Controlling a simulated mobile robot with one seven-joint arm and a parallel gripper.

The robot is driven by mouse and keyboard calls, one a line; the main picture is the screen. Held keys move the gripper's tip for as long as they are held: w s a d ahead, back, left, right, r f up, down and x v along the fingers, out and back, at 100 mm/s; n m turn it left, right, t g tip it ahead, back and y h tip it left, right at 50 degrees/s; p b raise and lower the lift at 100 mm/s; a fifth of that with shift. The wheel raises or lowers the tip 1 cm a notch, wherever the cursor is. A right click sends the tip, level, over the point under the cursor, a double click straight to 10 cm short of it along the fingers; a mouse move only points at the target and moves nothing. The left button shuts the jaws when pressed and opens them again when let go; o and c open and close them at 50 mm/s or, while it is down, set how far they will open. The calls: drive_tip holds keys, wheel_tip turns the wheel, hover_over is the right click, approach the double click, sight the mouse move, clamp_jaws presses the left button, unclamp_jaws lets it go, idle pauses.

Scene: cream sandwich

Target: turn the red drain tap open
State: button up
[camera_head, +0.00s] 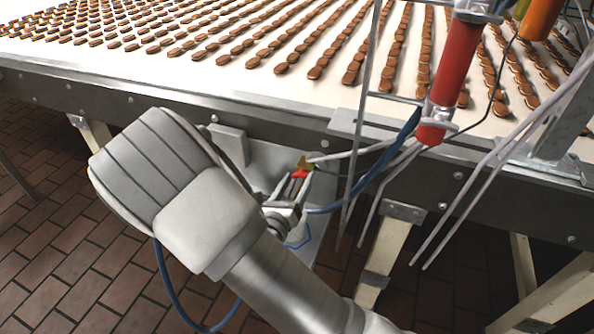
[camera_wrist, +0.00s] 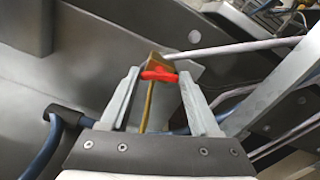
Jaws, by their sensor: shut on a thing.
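The red drain tap (camera_wrist: 159,75) shows between the fingertips in the wrist view, with a brass body (camera_wrist: 156,62) behind it and a thin brass stem running down toward the palm. In the head view the red tap handle (camera_head: 299,174) sits below the conveyor's side rail, partly hidden by my gripper. My gripper (camera_head: 296,180) is shut on the red handle, one finger on each side. In the wrist view my gripper (camera_wrist: 160,78) has its fingertips at the two ends of the handle. The handle lies nearly level across that picture.
A conveyor (camera_head: 180,62) with rows of brown sandwich biscuits runs above and behind. A red cylinder (camera_head: 450,75) and thin metal rods hang at the right. A blue hose (camera_head: 355,197) passes beside my gripper. The conveyor's wooden leg (camera_head: 388,255) stands to the right.

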drive_tip(key=n+p, duration=0.2)
drive_tip(key=p, duration=0.1)
drive_tip(key=n+p, duration=0.1)
drive_tip(key=shift+r+n, duration=0.25)
drive_tip(key=shift+n, duration=0.15)
drive_tip(key=n+p, duration=0.3)
drive_tip(key=p, duration=0.1)
drive_tip(key=shift+f+n, duration=0.1)
drive_tip(key=shift+n, duration=0.2)
drive_tip(key=n+p, duration=0.2)
drive_tip(key=n, duration=0.1)
drive_tip(key=shift+f+n+p, duration=0.15)
drive_tip(key=shift+n+p, duration=0.15)
drive_tip(key=shift+p, duration=0.05)
drive_tip(key=shift+a+f+n+p, duration=0.15)
drive_tip(key=shift+n+p, duration=0.65)
drive_tip(key=shift+n, duration=0.6)
drive_tip(key=o, duration=1.4)
drive_tip(key=shift+c, duration=0.2)
drive_tip(key=shift+s, duration=0.1)
drive_tip(key=v, duration=1.7)
